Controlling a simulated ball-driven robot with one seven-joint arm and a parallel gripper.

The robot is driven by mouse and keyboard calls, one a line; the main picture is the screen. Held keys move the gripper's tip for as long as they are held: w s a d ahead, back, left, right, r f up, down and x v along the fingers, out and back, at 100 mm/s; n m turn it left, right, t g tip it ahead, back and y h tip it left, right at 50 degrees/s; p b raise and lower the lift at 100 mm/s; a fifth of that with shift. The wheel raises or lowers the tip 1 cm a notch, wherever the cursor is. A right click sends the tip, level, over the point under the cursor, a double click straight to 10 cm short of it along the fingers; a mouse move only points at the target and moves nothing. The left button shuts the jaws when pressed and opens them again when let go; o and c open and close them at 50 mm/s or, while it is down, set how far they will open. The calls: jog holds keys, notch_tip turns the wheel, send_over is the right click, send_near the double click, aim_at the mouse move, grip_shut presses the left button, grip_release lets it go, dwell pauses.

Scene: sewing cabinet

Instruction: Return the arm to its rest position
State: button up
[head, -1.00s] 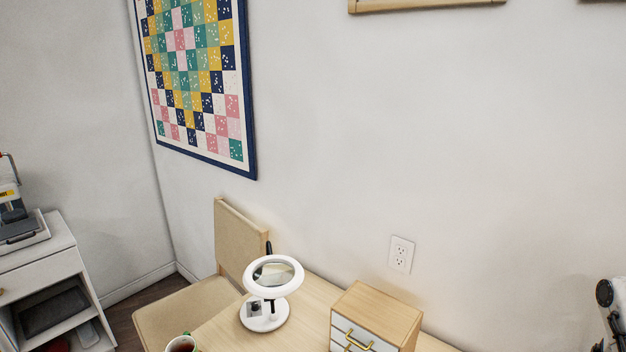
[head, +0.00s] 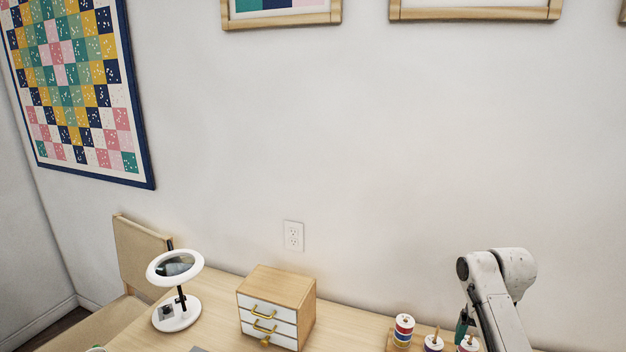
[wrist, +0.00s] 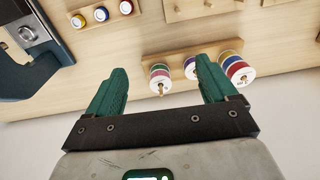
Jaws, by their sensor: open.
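My gripper (wrist: 158,88) is open in the wrist view, with its two green fingers apart and nothing between them. Beyond the fingertips are spools on a wooden rack, seen against the light wood table. In the head view my arm (head: 492,295) is at the lower right, bent, with part of the gripper (head: 462,326) just showing beside it near the spools. The fingertips are mostly hidden in that view.
A small drawer cabinet (head: 278,305), a white magnifier lamp (head: 176,290) and spools (head: 403,328) stand on the table (head: 345,325). A chair (head: 140,255) is at the left. A dark teal machine (wrist: 45,45) fills the wrist view's upper left.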

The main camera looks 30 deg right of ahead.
jog(key=a+f+n+t, duration=0.2)
jog(key=a+f+n, duration=0.1)
jog(key=a, duration=1)
jog(key=a+f+n+t, duration=0.1)
jog(key=a+f+n, duration=0.2)
jog(key=a, duration=0.9)
jog(key=s+a+r+n+t, duration=0.2)
jog(key=s+a+n, duration=0.2)
jog(key=s+a, duration=0.45)
jog(key=s+d+f+g+b, duration=0.1)
jog(key=s+d+f+g, duration=0.1)
jog(key=s+f+g, duration=0.2)
jog(key=s+f, duration=0.3)
jog(key=s, duration=0.4)
jog(key=shift+f+m, duration=0.15)
jog(key=shift+m, duration=0.15)
jog(key=shift+c, duration=0.5)
